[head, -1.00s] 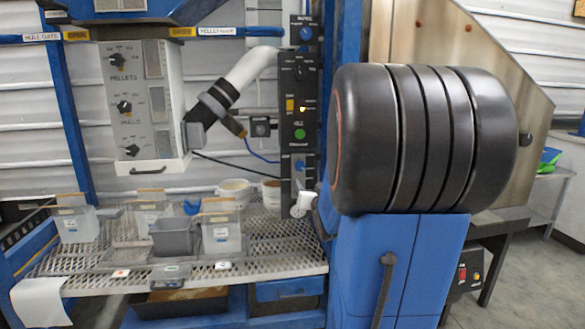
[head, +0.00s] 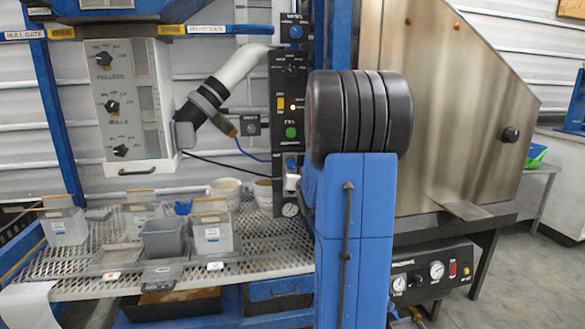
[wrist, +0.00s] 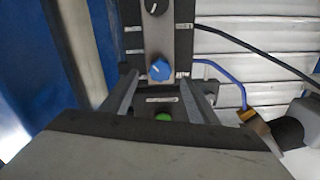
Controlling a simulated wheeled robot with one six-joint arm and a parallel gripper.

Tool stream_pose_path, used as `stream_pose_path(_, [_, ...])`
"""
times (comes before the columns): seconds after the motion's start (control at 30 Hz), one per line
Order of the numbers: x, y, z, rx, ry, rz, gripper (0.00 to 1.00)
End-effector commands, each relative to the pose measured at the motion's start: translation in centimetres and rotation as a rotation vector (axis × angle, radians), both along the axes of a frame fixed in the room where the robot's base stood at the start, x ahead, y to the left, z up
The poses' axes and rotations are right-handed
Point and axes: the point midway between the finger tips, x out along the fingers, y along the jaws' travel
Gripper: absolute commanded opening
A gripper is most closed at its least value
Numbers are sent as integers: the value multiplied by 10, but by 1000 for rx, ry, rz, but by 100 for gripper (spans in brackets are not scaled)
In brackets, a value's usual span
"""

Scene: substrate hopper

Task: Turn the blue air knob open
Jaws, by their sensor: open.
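The blue knob (head: 291,163) is on the lower part of the tall black control panel (head: 283,110), below a green button (head: 291,132). In the wrist view the panel appears upside down, with the blue knob (wrist: 160,69) above the green button (wrist: 165,117). A pale mark shows on the knob's face. My gripper (wrist: 159,79) is open and empty. Its two fingers point at the panel, and the knob appears between their tips. I cannot tell whether they touch it. In the head view my arm hides most of the gripper.
Another blue knob (head: 296,31) is at the panel's top. A blue hose (wrist: 235,75) runs beside the panel. The mesh shelf (head: 75,262) holds several tubs and bins. A metal hopper (head: 440,100) stands at the right.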

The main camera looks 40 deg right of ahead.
Motion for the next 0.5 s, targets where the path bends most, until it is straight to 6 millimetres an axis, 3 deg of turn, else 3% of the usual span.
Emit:
stream_pose_path(0.2, [29,-17,-1,0,0,1,54])
stream_pose_path(0.5, [44,-27,0,0,0,0,54])
